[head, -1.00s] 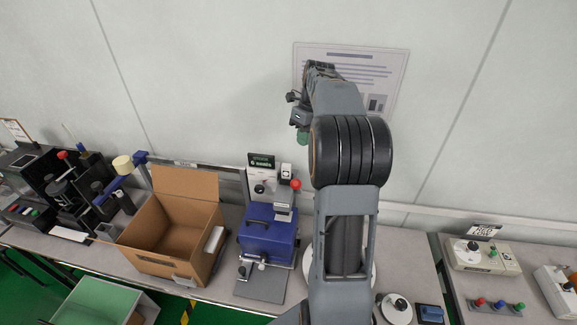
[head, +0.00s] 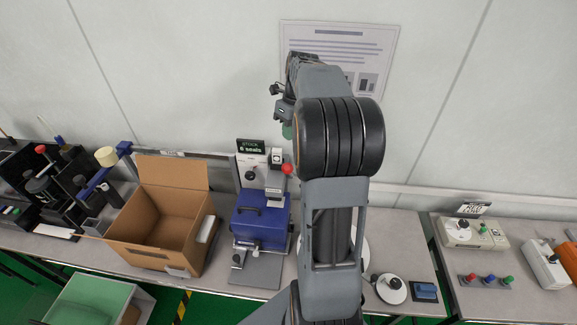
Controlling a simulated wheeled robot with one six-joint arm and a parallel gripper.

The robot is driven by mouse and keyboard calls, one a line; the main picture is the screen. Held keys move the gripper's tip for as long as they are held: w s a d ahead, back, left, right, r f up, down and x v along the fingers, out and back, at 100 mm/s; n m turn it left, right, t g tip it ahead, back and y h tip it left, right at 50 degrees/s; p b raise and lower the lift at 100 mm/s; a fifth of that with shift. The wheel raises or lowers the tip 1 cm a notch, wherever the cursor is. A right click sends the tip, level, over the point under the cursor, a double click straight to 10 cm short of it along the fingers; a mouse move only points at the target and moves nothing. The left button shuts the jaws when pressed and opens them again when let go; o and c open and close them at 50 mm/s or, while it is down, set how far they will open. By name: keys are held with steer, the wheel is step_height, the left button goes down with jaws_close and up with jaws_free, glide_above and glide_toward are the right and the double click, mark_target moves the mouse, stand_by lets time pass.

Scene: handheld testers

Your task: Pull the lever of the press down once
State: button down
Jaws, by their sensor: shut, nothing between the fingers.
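Black devices (head: 45,185) with a red knob stand further left. A grey device with a red ball knob (head: 287,169) stands at the bench's back, behind a blue case (head: 261,222). I cannot tell for sure which of these is the press. My gripper (head: 287,131) is shut and empty, high in front of the wall and above the red ball knob in the picture. My arm link hides part of it, and it touches nothing that I can see.
An open cardboard box (head: 160,255) stands left of the blue case. My arm covers the bench middle. A white round base with a black knob (head: 391,288) and a small blue block (head: 425,291) lie to its right. A second bench (head: 520,302) holds several testers.

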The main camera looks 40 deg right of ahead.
mark_target(290, 172)
steer(key=shift+s+a+f+b, duration=1.3)
steer(key=shift+f+b, duration=0.15)
steer(key=shift+b, duration=0.4)
steer(key=shift+s+a+f, duration=0.1)
steer(key=shift+s, duration=0.05)
stand_by(0.8)
steer(key=shift+s+a+f, duration=0.1)
steer(key=shift+a+f, duration=0.05)
